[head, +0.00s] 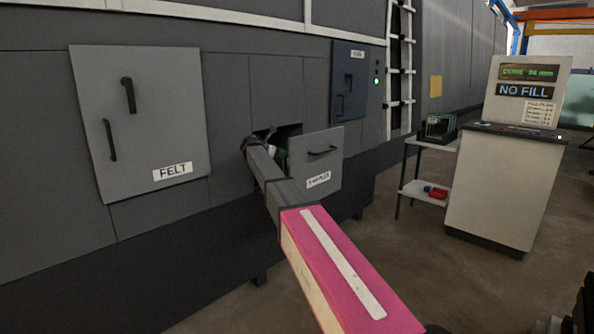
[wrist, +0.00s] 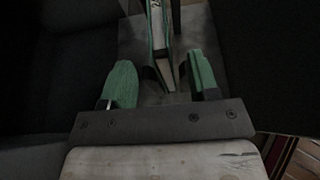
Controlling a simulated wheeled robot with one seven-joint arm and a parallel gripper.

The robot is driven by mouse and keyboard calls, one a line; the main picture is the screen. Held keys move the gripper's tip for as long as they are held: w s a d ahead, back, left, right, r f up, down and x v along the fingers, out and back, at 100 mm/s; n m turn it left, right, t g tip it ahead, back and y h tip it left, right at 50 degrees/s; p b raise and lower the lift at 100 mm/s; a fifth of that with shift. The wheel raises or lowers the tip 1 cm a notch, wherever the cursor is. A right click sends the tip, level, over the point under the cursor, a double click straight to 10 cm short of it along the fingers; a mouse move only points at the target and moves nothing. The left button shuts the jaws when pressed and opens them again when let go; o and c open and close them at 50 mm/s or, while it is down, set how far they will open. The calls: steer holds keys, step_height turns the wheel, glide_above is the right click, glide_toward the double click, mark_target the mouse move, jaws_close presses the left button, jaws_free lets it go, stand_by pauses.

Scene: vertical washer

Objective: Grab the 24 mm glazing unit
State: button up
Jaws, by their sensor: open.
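My gripper (wrist: 163,82) is open, with one green-padded finger on each side in the wrist view. A thin slab with pale green edges, which looks like a glazing unit (wrist: 160,38), stands ahead of it. Its near end lies between the fingers, closer to the right one, with a visible gap to the left one. Its size marking cannot be read. In the head view my arm reaches into the opening behind the drawer front (head: 318,163) whose label looks like "SAMPLES". The gripper and slab are mostly hidden there.
Dark walls close in on both sides in the wrist view. A closed panel labelled "FELT" (head: 140,125) is left of the opening. A blue-grey door (head: 349,92) is above right. A console reading "NO FILL" (head: 505,165) and a small shelf stand (head: 426,190) are at right.

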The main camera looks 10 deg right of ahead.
steer(key=x, duration=0.6)
steer(key=shift+f, duration=0.4)
jaws_close()
steer(key=shift+w+r, duration=0.1)
stand_by(1.0)
